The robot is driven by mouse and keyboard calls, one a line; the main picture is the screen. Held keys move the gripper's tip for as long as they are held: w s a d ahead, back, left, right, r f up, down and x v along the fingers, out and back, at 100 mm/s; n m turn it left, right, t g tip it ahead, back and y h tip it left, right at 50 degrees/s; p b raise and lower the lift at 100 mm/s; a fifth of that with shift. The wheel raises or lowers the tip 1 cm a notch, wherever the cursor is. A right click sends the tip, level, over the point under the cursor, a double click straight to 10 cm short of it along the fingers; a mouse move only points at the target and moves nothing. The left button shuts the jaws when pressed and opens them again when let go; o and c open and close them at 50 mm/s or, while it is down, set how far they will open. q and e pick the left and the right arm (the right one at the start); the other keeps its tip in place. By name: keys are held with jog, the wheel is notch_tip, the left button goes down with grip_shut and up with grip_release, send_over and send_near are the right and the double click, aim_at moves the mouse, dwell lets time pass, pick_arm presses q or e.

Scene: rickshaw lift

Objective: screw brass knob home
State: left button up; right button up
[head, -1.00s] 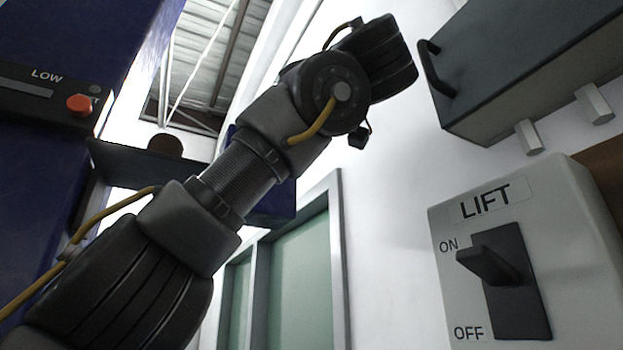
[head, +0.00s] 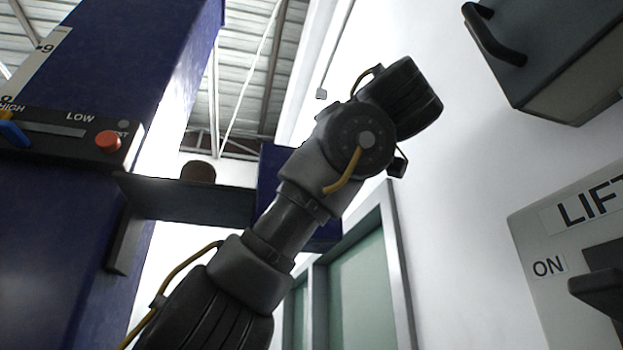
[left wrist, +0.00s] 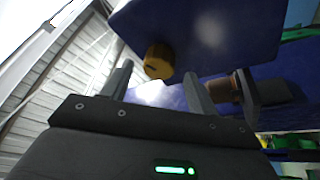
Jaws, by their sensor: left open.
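The brass knob (left wrist: 158,62) shows in the left wrist view as a short, ridged yellow cylinder at the edge of a blue panel (left wrist: 215,38). My left gripper (left wrist: 159,72) is open, with one finger on each side of the knob in the picture. The knob appears beyond the fingertips, and I see no contact. How far it is seated in the panel I cannot tell. In the head view my left arm rises from below through the middle; its fingers and the knob do not show there. My right gripper is in neither view.
A blue column (head: 120,75) with a red button (head: 108,141) stands left, with a dark shelf (head: 190,200) bearing a brown round piece (head: 198,172). A LIFT switch box (head: 550,290) and a dark handled cabinet (head: 545,50) are on the right. A green-paned door (head: 362,290) stands behind.

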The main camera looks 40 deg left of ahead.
pick_arm(q)
jog(key=x, duration=0.2)
jog(key=shift+w+a+p, duration=0.2)
jog(key=shift+p, duration=0.2)
